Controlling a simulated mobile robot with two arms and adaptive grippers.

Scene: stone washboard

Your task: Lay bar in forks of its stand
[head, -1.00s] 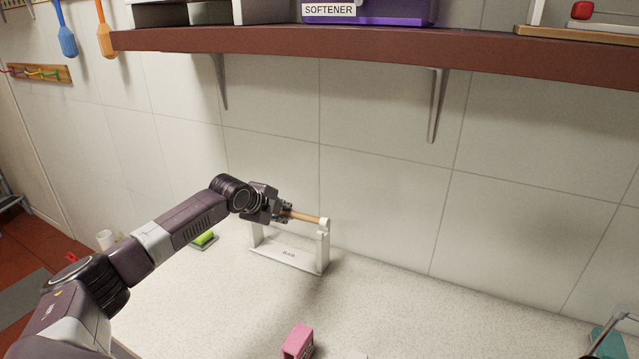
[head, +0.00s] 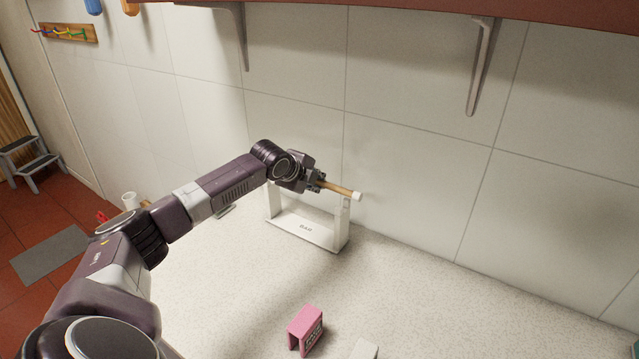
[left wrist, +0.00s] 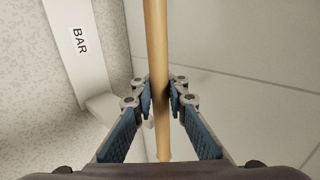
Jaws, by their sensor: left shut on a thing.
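The bar (head: 338,189) is a thin light-wood rod with a white end. My left gripper (head: 316,182) is shut around it; the left wrist view shows the bar (left wrist: 155,40) between both blue finger pads (left wrist: 160,97). The white stand (head: 300,228), labelled BAR, is on the speckled counter against the wall, and its base shows in the left wrist view (left wrist: 72,45). The bar's white end reaches past the top of the stand's right post. I cannot tell whether bar and fork touch. My gripper partly hides the left post. My right gripper is out of view.
A pink block (head: 306,328) with a label stands at the counter's front, with a white piece (head: 364,349) beside it. A white cup (head: 130,200) is at the left behind my arm. The tiled wall is close behind the stand. The counter right of the stand is clear.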

